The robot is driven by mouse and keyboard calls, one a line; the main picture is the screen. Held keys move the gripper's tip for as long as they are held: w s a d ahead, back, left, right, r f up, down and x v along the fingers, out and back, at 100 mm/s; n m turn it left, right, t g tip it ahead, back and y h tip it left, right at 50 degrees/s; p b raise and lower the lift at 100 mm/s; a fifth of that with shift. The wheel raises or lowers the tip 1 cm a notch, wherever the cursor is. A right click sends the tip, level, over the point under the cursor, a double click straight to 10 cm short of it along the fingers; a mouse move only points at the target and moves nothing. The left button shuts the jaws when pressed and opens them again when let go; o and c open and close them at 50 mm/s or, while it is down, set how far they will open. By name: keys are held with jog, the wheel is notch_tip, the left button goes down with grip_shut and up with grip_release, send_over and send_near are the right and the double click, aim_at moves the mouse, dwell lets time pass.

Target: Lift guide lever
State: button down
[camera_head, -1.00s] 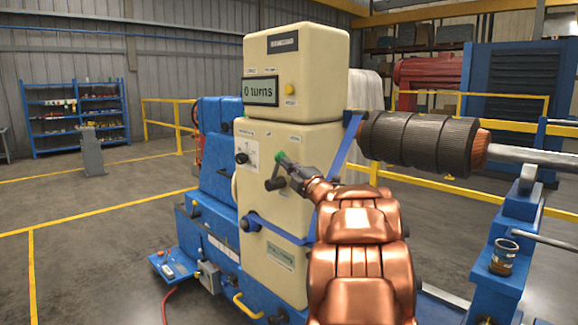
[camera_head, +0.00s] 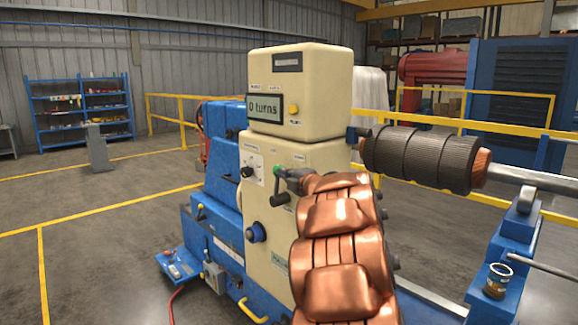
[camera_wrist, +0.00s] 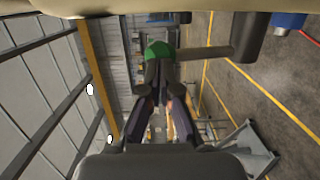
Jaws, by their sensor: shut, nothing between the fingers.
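The guide lever appears to be the short dark lever (camera_head: 280,197) with a green knob (camera_head: 277,171) on the cream machine face; it points upward. My gripper (camera_head: 285,173) is at the green knob, coming from the right. In the wrist view, my gripper (camera_wrist: 158,80) is shut, its fingertips close together right at the green knob (camera_wrist: 159,51). The lever shaft (camera_wrist: 205,54) runs right from the knob to a dark hub (camera_wrist: 249,38). Whether the tips touch the knob I cannot tell. My copper-coloured arm hides the lower right of the machine face.
The cream control box (camera_head: 300,90) reads "0 turns". A dark ribbed roll (camera_head: 418,157) on a shaft lies to the right. A cup (camera_head: 497,281) stands on the blue support.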

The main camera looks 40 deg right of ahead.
aim_at(276, 166)
jog(key=shift+w+r+g+p, duration=0.15)
jog(key=shift+w+r+p, duration=0.1)
jog(key=shift+w+p, duration=0.3)
jog(key=shift+w+r+g+p, duration=0.1)
jog(key=shift+w+r+p, duration=0.15)
jog(key=shift+w+p, duration=0.35)
jog(key=shift+w+r+g+p, duration=0.15)
jog(key=shift+w+r+p, duration=0.15)
jog(key=shift+w, duration=0.4)
jog(key=shift+x, duration=1)
jog(key=shift+w+a, duration=0.1)
jog(key=shift+a, duration=0.05)
jog(key=shift+s+r+p, duration=0.35)
jog(key=shift+s+p, duration=0.05)
jog(key=shift+s, duration=0.1)
jog(key=s+a+r+b, duration=0.1)
jog(key=s+a+r, duration=0.1)
jog(key=s+r, duration=0.4)
jog(key=v, duration=0.5)
jog(key=shift+s+d+f, duration=0.2)
jog(key=shift+d+f, duration=0.05)
jog(key=shift+f, duration=0.05)
